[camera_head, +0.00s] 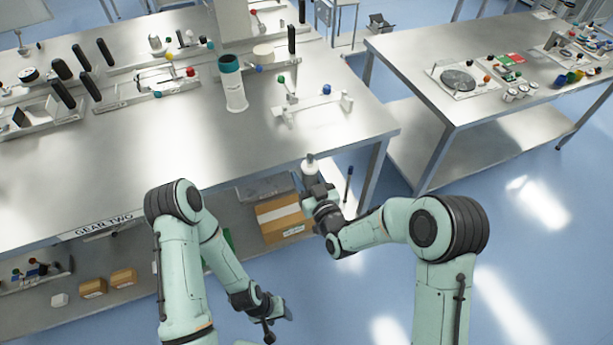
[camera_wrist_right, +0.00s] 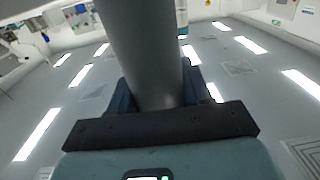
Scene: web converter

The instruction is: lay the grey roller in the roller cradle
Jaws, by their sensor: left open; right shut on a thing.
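The grey roller (camera_head: 310,161) stands up out of my right gripper (camera_head: 314,180), near the table's front right edge. In the right wrist view the roller (camera_wrist_right: 143,50) is a thick grey cylinder between the fingers, its far end cut off by the top edge. The right gripper is shut on it. A white stand with two end uprights (camera_head: 318,107), which looks like the roller cradle, sits on the table near its right end, beyond the roller and apart from it. No roller shows in it. My left gripper (camera_head: 274,316) is open and empty, low in front of the table.
A white cylinder with a teal top (camera_head: 234,88) stands left of the stand. Levers with coloured knobs (camera_head: 288,86) rise just behind it. The table's front middle (camera_head: 150,160) is bare. A lower shelf holds cardboard boxes (camera_head: 281,218). Another table (camera_head: 460,110) stands at right.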

